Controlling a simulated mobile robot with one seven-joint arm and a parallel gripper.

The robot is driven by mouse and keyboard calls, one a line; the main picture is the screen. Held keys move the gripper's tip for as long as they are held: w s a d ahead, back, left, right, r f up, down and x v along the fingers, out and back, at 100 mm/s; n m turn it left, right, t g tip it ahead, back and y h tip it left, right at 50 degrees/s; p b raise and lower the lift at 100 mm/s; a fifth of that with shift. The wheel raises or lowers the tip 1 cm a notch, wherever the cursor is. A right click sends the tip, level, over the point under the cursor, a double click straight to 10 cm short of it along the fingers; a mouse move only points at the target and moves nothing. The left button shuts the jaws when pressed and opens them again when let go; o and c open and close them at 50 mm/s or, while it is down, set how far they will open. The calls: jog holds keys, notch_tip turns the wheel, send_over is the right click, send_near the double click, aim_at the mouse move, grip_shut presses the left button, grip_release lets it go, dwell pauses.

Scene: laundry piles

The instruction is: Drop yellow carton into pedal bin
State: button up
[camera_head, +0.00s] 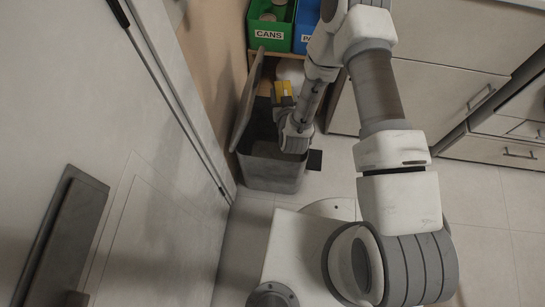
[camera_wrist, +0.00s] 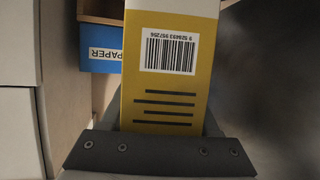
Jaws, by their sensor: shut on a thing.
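The yellow carton (camera_head: 284,89) is in my gripper (camera_head: 283,101). In the wrist view the carton (camera_wrist: 165,95) shows a yellow face with a white barcode label and black lines, standing out from the dark gripper bar. The grey pedal bin (camera_head: 268,174) stands on the floor, with its lid (camera_head: 246,103) raised and tilted to the left. In the head view, my gripper and the carton show over the back part of the bin's opening. My wrist covers part of the opening, and the exact height above the rim cannot be told.
Behind the bin, a green container (camera_head: 268,33) marked CANS and a blue one (camera_head: 304,36) sit on a wooden shelf. The blue PAPER container (camera_wrist: 104,59) shows in the wrist view. White cabinets (camera_head: 440,85) stand right, a pale door panel (camera_head: 110,140) left. Floor (camera_head: 485,205) at right is clear.

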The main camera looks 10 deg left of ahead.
jog(key=shift+s+a+f, duration=0.1)
jog(key=shift+a+f, duration=0.05)
jog(key=shift+f, duration=0.25)
jog(key=shift+s+a+f, duration=0.1)
jog(key=shift+a+f, duration=0.05)
jog(key=shift+f, duration=0.25)
notch_tip(320, 180, down, 6)
jog(key=b, duration=0.4)
jog(key=shift+r, duration=0.15)
jog(key=o, duration=1.4)
jog(key=shift+o, duration=0.2)
jog(key=shift+r, duration=0.15)
